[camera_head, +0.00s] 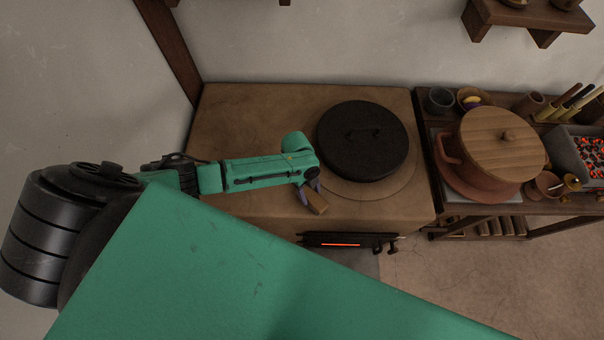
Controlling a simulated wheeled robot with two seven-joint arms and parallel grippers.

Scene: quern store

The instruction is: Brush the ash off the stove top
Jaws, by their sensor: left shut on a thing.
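The stove top (240,118) is a broad tan-brown slab against the wall. My left gripper (311,193) is over its front part, just left of the round burner ring (393,190). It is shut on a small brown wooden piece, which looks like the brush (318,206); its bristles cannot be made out. I cannot tell whether the brush touches the stove top. No distinct ash shows; part of the stove top is hidden behind my arm. My right gripper is not in view.
A black round lid (362,140) with a handle sits on the burner ring. Below the stove's front edge is a glowing firebox slot (340,243). On the right, a side table holds a clay pot (452,166) with a wooden lid, cups and a tray of embers (591,150).

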